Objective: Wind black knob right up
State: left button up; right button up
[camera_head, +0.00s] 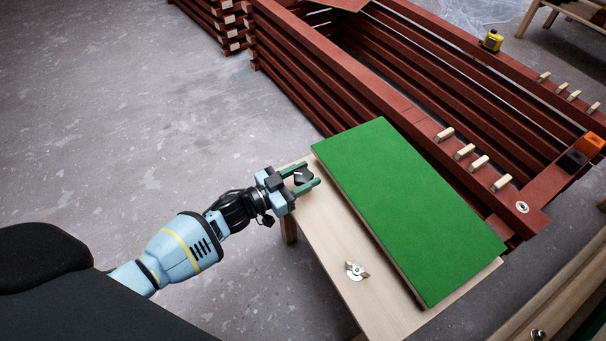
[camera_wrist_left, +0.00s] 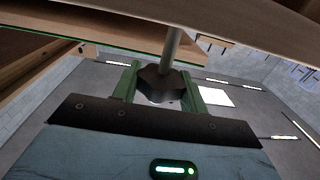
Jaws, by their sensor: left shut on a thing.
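The black knob (camera_head: 301,176) sits at the left corner of a pale wooden board in the head view. In the left wrist view the faceted knob (camera_wrist_left: 160,85) hangs on a metal rod (camera_wrist_left: 174,47) that runs up to the underside of a wooden board. My left gripper (camera_head: 304,179) is shut on the knob, with one green finger on each side of it; the fingers also show in the left wrist view (camera_wrist_left: 163,88). My right gripper is not in view.
A green panel (camera_head: 410,207) lies on the pale wooden board (camera_head: 318,226). A small metal fitting (camera_head: 357,271) is on the board's near part. Red battens (camera_head: 345,75) are stacked behind, with small wooden pegs, an orange block (camera_head: 589,144) and a yellow tape measure (camera_head: 492,40).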

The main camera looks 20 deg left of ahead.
pick_arm(q)
jog(key=shift+w+a+f+m+g+h+b, duration=0.1)
jog(key=shift+m+g+h+b, duration=0.1)
jog(key=shift+m+g+h, duration=0.3)
jog(key=shift+a+m+g+h+b, duration=0.15)
jog(key=shift+m+g+h, duration=0.25)
jog(key=shift+h, duration=0.2)
jog(key=shift+d+f+m+g+h+b, duration=0.15)
jog(key=shift+m+g+h+b, duration=0.5)
jog(key=shift+m+g+h, duration=0.35)
jog(key=m+g+h+b, duration=0.2)
jog(key=m+g+b, duration=0.1)
jog(key=g, duration=0.1)
jog(key=shift+g, duration=0.4)
jog(key=shift+m+g+h+b, duration=0.4)
jog(key=shift+m+g+b, duration=0.1)
jog(key=shift+g+b, duration=0.15)
jog(key=shift+d, duration=0.1)
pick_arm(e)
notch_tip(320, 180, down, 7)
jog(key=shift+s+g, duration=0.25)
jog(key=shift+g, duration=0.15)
pick_arm(q)
jog(key=shift+r, duration=0.2)
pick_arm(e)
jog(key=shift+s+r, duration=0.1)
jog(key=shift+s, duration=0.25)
